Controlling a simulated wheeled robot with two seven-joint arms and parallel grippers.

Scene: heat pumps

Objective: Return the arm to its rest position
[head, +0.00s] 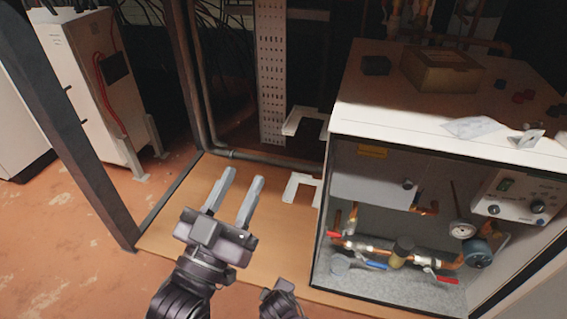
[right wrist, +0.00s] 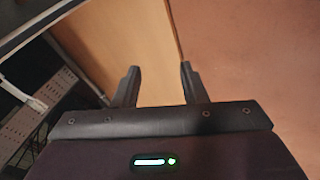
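My left gripper (head: 235,190) is in the middle of the head view, over the wooden board on the floor. Its two light fingers are parallel and apart, with nothing between them. Part of my right arm shows at the bottom of the head view, but its fingers are not clear there. In the right wrist view, my right gripper (right wrist: 158,85) has its two dark fingers apart and empty, above the board and the reddish floor.
An open heat pump cabinet (head: 397,148) with pipes and valves stands at the right. A wooden box (head: 440,72) and small dark and red blocks sit on its top. A metal post (head: 62,120) stands at the left. White brackets (head: 303,187) project beside the cabinet.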

